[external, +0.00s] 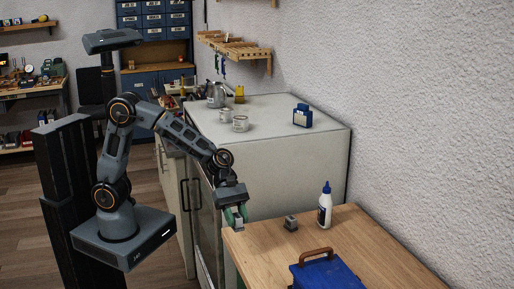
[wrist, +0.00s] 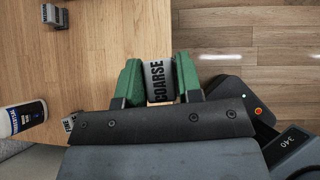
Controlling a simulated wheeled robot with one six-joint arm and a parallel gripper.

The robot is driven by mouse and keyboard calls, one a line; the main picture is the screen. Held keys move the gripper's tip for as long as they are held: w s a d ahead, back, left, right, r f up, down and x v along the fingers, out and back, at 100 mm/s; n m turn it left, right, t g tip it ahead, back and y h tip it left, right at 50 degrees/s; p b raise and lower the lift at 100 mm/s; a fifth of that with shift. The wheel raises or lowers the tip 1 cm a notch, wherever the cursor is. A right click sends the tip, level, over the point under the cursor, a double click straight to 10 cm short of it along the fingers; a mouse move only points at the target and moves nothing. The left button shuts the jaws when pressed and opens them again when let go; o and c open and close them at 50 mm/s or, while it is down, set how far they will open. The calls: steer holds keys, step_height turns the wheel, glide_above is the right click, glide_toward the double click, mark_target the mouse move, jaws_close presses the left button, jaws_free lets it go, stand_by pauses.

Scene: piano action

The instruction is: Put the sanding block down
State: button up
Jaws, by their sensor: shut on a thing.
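The sanding block (wrist: 158,80) is a grey block marked "COARSE". My gripper (wrist: 160,82) has green fingers and is shut on it, one finger on each side. In the external view my gripper (external: 235,217) points down with the block (external: 238,226) between its fingers, by the left end of the wooden bench (external: 380,262). In the wrist view the block overlaps the bench edge, with floor to its right. I cannot tell whether it touches the bench. The block's lower end in the wrist view is hidden by my gripper.
A small grey block (external: 290,222) and a white glue bottle (external: 325,208) stand on the bench. A blue toolbox (external: 328,274) is at the front. Another grey block (wrist: 55,15) lies upper left in the wrist view. Bare bench lies between.

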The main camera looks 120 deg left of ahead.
step_height(320, 180, up, 34)
steer(key=s, duration=0.3)
steer(key=s+a+r+n+t+y+p, duration=0.1)
steer(key=s+a+n+y+p, duration=0.2)
steer(key=a, duration=0.7)
steer(key=s+a+n+t+y+p, duration=0.1)
steer(key=s+a+n+y+p, duration=0.3)
steer(key=a, duration=0.6)
steer(key=s+a+n+g+y+p, duration=0.25)
steer(key=s+a+n+y, duration=0.25)
steer(key=s+a+n, duration=0.8)
steer(key=w+a+f+m+p, duration=0.1)
steer(key=w+a+f, duration=0.1)
steer(key=a+f, duration=0.3)
steer(key=w+a+f+m+p, duration=0.1)
steer(key=w+a+f, duration=0.1)
steer(key=a+f, duration=0.3)
steer(key=w+a+f+m+p, duration=0.1)
steer(key=w+a+f, duration=0.1)
steer(key=a+f, duration=0.3)
steer(key=shift+w+a+f, duration=0.1)
steer(key=shift+a, duration=0.05)
step_height(320, 180, down, 2)
steer(key=shift+w+a+f+p, duration=0.1)
steer(key=shift+a+p, duration=0.05)
steer(key=shift+p, duration=0.35)
steer(key=shift+f, duration=0.6)
